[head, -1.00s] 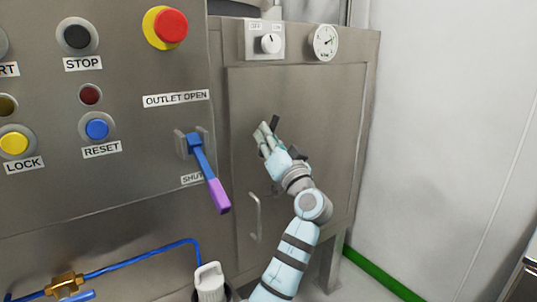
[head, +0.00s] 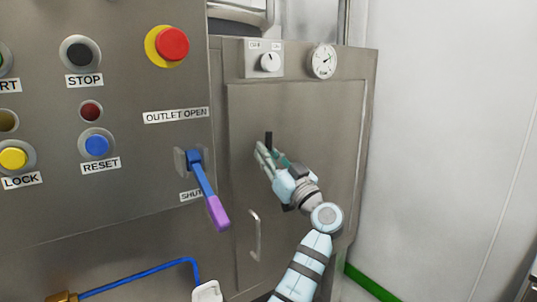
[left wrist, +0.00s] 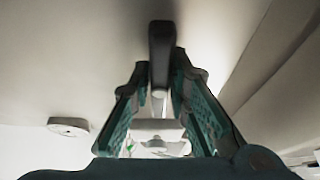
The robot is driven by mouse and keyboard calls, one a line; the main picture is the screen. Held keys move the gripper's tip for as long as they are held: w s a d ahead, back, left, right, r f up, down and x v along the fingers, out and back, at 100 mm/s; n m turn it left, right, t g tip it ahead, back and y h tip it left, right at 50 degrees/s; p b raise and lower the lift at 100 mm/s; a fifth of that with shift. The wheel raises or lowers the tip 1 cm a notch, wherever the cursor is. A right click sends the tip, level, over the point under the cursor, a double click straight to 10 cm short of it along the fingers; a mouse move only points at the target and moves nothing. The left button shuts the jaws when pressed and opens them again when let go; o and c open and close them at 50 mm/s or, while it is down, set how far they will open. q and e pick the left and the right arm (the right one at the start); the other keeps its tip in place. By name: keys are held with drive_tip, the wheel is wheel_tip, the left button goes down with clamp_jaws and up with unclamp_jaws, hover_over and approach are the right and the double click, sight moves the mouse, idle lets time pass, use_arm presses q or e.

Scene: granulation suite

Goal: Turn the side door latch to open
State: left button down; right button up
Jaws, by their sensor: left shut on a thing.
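The side door (head: 300,115) is a grey metal panel, closed in its cabinet. Its latch, a dark bar (head: 268,139), stands nearly upright out of my left gripper (head: 262,152) in the head view. In the left wrist view the dark latch bar (left wrist: 161,45) runs up between the two green-padded fingers of the gripper (left wrist: 158,85). The gripper is shut on the latch, and its fingers hide the latch's lower part and pivot. My right gripper is in neither view.
A blue lever with a purple grip (head: 216,212) sticks out of the control panel left of the door. A door pull handle (head: 255,236) is below my gripper. A knob (head: 270,62) and gauge (head: 322,61) sit above. A white wall (head: 450,130) stands right.

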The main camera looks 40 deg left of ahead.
use_arm(q)
drive_tip(key=shift+r, duration=0.1)
drive_tip(key=c, duration=1.6)
unclamp_jaws()
drive_tip(key=shift+o, duration=0.2)
drive_tip(key=shift+d, duration=0.15)
drive_tip(key=v, duration=1.1)
drive_tip(key=shift+s+d+f, duration=0.2)
drive_tip(key=shift+d+f, duration=0.05)
drive_tip(key=shift+d, duration=0.05)
